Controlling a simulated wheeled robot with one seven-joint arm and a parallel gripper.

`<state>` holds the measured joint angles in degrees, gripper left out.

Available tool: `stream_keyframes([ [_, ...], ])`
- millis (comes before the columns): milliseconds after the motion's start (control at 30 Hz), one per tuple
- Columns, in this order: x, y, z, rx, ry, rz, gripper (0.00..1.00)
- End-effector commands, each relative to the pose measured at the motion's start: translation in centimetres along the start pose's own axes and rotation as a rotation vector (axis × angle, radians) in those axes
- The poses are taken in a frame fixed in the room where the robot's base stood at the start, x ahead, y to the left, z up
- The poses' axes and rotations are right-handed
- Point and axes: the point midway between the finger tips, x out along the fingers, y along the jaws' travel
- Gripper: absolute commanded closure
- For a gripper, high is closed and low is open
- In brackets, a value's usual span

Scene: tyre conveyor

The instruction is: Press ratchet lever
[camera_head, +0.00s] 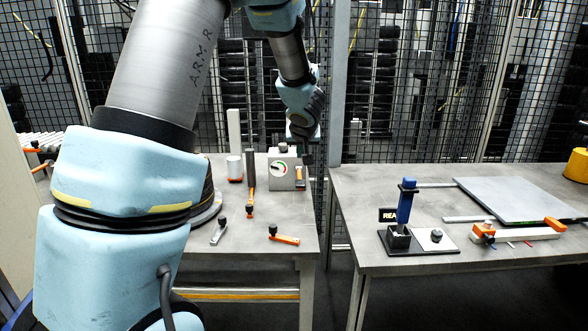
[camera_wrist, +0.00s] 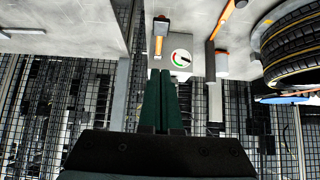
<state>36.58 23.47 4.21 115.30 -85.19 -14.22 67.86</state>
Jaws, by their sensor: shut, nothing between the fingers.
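A grey box (camera_head: 284,160) with a round red-white-green gauge stands on the left table; it also shows in the wrist view (camera_wrist: 190,43). A short lever with an orange handle and dark head (camera_head: 300,177) is on the box's right side; in the wrist view the lever (camera_wrist: 160,36) is left of the gauge. My gripper (camera_head: 304,156) is at the box's upper right. In the wrist view its dark green fingers (camera_wrist: 160,73) are together, empty, with their tips just short of the lever's orange end. I cannot tell whether they touch the box or lever.
Other orange-handled levers stand or lie on the left table (camera_head: 265,213), one beside a dark upright post (camera_head: 250,168). A white cup (camera_head: 234,167) stands behind. A tyre (camera_wrist: 293,45) is at the wrist view's right. A gap separates the right table (camera_head: 360,200). Mesh fencing is behind.

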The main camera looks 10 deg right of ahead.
Motion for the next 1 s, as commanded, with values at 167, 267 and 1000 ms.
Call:
stream_keyframes([
  [167,0.0,0.1,0.0,0.001,-0.001,0.001,1.00],
  [267,0.0,0.0,0.0,0.000,0.000,0.001,1.00],
  [1000,11.2,0.0,1.1,0.000,-0.001,0.000,1.00],
])
